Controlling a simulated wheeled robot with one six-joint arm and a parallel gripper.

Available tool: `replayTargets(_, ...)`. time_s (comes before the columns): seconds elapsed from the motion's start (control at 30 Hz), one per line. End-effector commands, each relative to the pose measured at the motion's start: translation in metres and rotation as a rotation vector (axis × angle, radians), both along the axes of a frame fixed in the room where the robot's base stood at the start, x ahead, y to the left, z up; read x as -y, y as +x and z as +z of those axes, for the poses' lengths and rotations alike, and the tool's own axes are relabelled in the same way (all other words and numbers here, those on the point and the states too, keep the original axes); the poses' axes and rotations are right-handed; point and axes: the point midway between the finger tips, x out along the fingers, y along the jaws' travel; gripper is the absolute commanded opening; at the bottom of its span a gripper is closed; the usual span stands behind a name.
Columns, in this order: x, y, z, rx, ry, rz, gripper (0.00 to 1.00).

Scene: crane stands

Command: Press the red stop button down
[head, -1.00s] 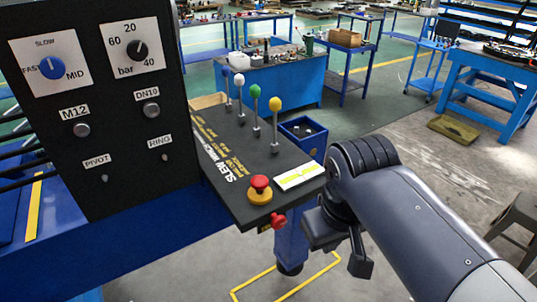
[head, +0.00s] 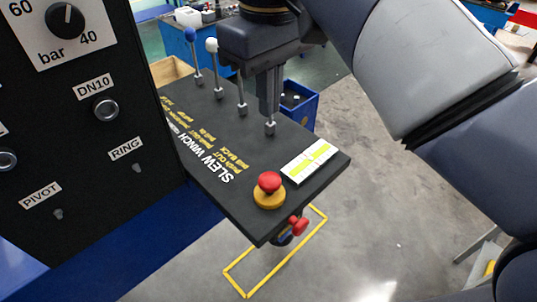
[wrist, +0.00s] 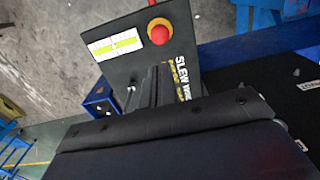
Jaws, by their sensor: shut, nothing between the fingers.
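The red stop button (head: 269,182) stands up from its yellow base (head: 268,199) near the front corner of the black slew winch panel (head: 225,190). It also shows in the wrist view (wrist: 160,34), near the top. My gripper (head: 269,112) is shut and empty, pointing down over the back part of the panel, behind the button and apart from it. In the wrist view its fingers (wrist: 157,72) are together, below the button in the picture. The gripper hides the tops of two levers.
Levers with a blue knob (head: 190,35) and a white knob (head: 211,45) stand close left of my gripper. A yellow-and-white label (head: 310,160) lies right of the button. A tall control panel (head: 85,130) stands at left.

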Motion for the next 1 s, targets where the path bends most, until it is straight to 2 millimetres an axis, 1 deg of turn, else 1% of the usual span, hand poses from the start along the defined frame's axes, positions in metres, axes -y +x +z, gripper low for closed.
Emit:
replayTargets(0.3, 0.0, 0.0, 0.0, 0.0, 0.0, 0.0, 0.0)
replayTargets(0.47, 0.0, 0.0, -0.01, 0.0, 0.0, -0.001, 0.0)
replayTargets(0.63, 0.0, 0.0, -0.033, -0.001, -0.001, -0.001, 0.0)
replayTargets(0.67, 0.001, -0.001, -0.035, -0.003, -0.002, -0.001, 0.0)
replayTargets(1.0, 0.001, -0.001, -0.094, -0.003, -0.002, -0.001, 0.0)
